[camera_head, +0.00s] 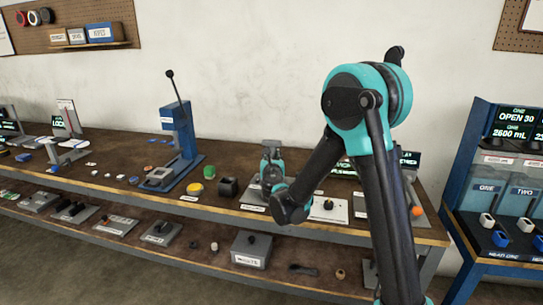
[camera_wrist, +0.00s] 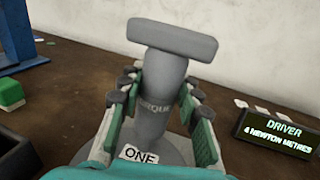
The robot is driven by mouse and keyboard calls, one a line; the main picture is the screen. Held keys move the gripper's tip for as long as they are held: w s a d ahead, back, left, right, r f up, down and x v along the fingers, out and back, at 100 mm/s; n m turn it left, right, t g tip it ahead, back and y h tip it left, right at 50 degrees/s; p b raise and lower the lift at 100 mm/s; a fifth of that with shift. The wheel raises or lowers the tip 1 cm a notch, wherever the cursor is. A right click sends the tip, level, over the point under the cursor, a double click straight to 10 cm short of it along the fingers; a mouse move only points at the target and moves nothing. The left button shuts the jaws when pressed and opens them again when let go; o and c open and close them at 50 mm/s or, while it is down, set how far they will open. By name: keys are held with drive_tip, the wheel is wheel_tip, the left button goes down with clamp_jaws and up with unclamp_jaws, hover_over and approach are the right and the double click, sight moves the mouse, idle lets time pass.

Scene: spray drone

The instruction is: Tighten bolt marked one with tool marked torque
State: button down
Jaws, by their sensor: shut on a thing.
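The torque tool (camera_wrist: 173,40) is a grey T-handled driver with lettering ending in "RQUE" on its shaft. My gripper (camera_wrist: 160,92) is shut on this shaft, with a finger on each side and the crossbar above the fingers. Below it is a grey round base with a white label reading ONE (camera_wrist: 139,155). The tool's tip and the bolt are hidden, so I cannot tell whether they touch. In the head view, my gripper (camera_head: 271,166) is small and low over the bench, partly behind my arm.
A display (camera_wrist: 275,134) beside the base reads DRIVER, 4 NEWTON METRES. A blue dispenser rack (camera_head: 487,110) stands at the right.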

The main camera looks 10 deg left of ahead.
sight(272, 141)
drive_tip(key=shift+r, duration=3.5)
drive_tip(key=shift+s, duration=0.1)
